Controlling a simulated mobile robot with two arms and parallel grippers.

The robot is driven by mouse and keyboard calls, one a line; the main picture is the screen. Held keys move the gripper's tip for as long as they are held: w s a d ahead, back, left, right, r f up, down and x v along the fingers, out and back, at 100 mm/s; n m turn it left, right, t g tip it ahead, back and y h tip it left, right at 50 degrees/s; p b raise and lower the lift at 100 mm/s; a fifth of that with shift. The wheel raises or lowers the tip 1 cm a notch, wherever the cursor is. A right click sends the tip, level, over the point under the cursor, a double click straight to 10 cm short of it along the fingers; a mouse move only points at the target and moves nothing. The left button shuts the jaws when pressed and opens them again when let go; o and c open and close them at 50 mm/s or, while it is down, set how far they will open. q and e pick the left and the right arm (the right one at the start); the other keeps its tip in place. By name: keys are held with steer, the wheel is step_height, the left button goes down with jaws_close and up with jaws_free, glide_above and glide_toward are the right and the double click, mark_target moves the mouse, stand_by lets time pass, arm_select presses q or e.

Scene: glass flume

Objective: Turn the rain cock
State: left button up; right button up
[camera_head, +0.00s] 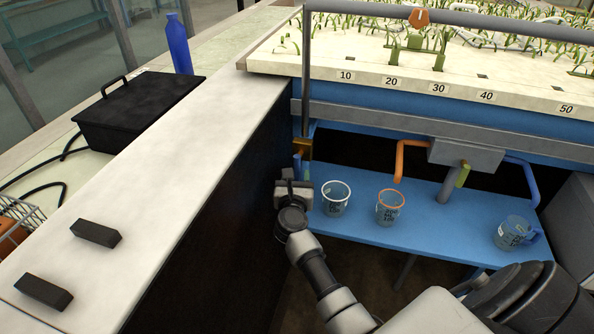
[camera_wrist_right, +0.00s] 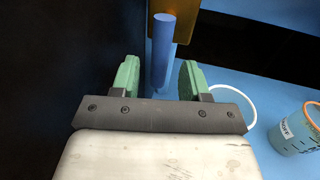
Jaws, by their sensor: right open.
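The rain cock has a brass-coloured body (camera_head: 302,150) on the grey upright pipe at the flume's left end. In the right wrist view the brass body (camera_wrist_right: 179,22) is at the top, with a blue bar-like handle (camera_wrist_right: 162,38) reaching down from it. My right gripper (camera_head: 298,172) is just below the cock. Its green fingers stand open in the right wrist view (camera_wrist_right: 158,75), one on each side of the blue handle in the picture. I cannot tell whether they touch it. My left gripper is not in view.
A white-rimmed beaker (camera_head: 336,198) stands close right of my gripper on the blue shelf (camera_head: 440,228). An orange-rimmed beaker (camera_head: 390,207) and a blue jug (camera_head: 514,233) stand farther right. The pale ledge (camera_head: 200,150) bounds the left.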

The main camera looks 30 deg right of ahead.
mark_target(297, 172)
steer(key=shift+x, duration=1.2)
steer(key=shift+w+d, duration=0.25)
steer(key=shift+w, duration=0.05)
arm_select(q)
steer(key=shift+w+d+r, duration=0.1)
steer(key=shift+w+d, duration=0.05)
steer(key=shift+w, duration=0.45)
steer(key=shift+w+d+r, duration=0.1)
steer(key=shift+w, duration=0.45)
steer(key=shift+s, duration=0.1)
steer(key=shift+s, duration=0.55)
arm_select(e)
jaws_close()
